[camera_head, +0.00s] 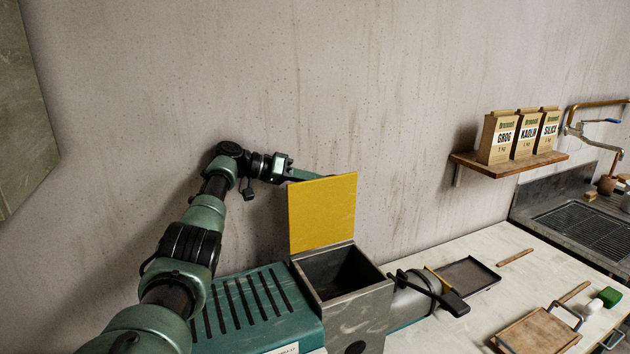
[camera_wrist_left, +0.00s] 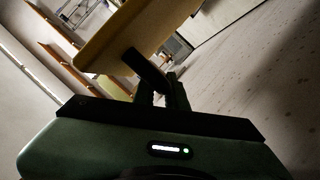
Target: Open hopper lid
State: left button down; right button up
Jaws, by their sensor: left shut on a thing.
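The yellow hopper lid (camera_head: 322,213) stands upright, hinged at the back edge of the grey hopper (camera_head: 362,305), whose dark inside is open to view. My left gripper (camera_head: 306,176) is behind the lid near its top edge, its fingertips partly hidden by the lid. In the left wrist view the lid (camera_wrist_left: 122,38) fills the upper middle, with a dark bar, seemingly its handle (camera_wrist_left: 146,69), reaching to my left gripper (camera_wrist_left: 168,90). The gripper is shut on this handle. My right gripper is not in view.
The hopper joins a green slotted machine housing (camera_head: 255,305). A dark tray (camera_head: 464,274), a wooden stick (camera_head: 515,257) and a wooden board (camera_head: 538,333) lie on the pale worktop to the right. A shelf (camera_head: 508,163) holds paper bags. The wall stands close behind the lid.

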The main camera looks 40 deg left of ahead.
pick_arm(q)
jog(key=c, duration=1.5)
grip_release()
jog(key=shift+f, duration=0.2)
jog(key=shift+o, duration=0.2)
jog(key=shift+r, duration=0.1)
jog(key=shift+r, duration=0.25)
notch_tip(320, 180, up, 6)
jog(key=shift+f+b, duration=0.1)
jog(key=shift+b, duration=0.6)
notch_tip(320, 180, up, 14)
jog(key=p, duration=0.8)
jog(key=shift+f, duration=0.2)
jog(key=shift+f, duration=0.15)
